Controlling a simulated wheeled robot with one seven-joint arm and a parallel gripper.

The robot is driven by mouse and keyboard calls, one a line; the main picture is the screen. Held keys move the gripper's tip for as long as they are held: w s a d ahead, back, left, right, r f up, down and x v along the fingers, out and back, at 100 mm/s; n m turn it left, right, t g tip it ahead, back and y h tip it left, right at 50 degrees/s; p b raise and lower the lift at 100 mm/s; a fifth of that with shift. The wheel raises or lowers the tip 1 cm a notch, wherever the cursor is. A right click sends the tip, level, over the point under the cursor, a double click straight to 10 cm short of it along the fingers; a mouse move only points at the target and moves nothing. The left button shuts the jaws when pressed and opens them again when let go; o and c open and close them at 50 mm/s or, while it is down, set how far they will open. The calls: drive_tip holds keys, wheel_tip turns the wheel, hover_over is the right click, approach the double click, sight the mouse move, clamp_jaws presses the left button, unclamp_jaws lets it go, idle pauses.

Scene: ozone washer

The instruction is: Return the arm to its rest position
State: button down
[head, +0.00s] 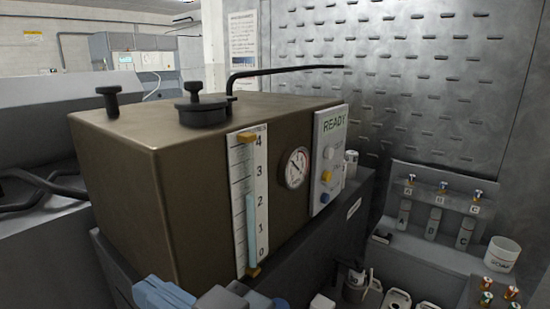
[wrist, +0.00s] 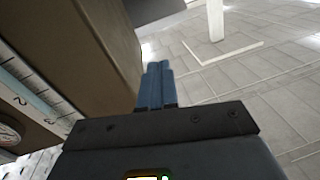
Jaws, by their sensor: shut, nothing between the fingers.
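My gripper (wrist: 157,84) shows in the wrist view with its blue fingers together and nothing between them. It is beside the brown box-shaped washer (wrist: 85,45), whose scale and gauge show at the left of that view. In the head view the washer (head: 120,190) fills the middle, with a level scale (head: 248,205) and a round gauge (head: 296,167). Its panel (head: 328,160) reads READY. A blue part of my arm shows at the bottom edge of the head view, low in front of the washer; the rest of the arm is mostly out of frame.
A black pipe (head: 285,70) and knobs rise from the washer's top. At the right, a grey rack (head: 430,218) holds parts marked A, B and C, with a white cup (head: 502,254) beside it. Several small containers stand below. Open tiled floor (wrist: 240,80) shows in the wrist view.

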drive_tip(key=s+d+f+m+t+h, duration=0.35)
drive_tip(key=d+f+m+h, duration=0.25)
drive_tip(key=d+f, duration=0.3)
drive_tip(key=s+d+f+m+t+h, duration=0.3)
drive_tip(key=s+d+f+m+h, duration=0.3)
drive_tip(key=d, duration=0.4)
drive_tip(key=s+d+f+n+h, duration=0.1)
drive_tip(key=s+d+h, duration=0.3)
drive_tip(key=s+d, duration=1)
drive_tip(key=s+f+g, duration=0.1)
drive_tip(key=s, duration=0.2)
drive_tip(key=shift+w, duration=0.15)
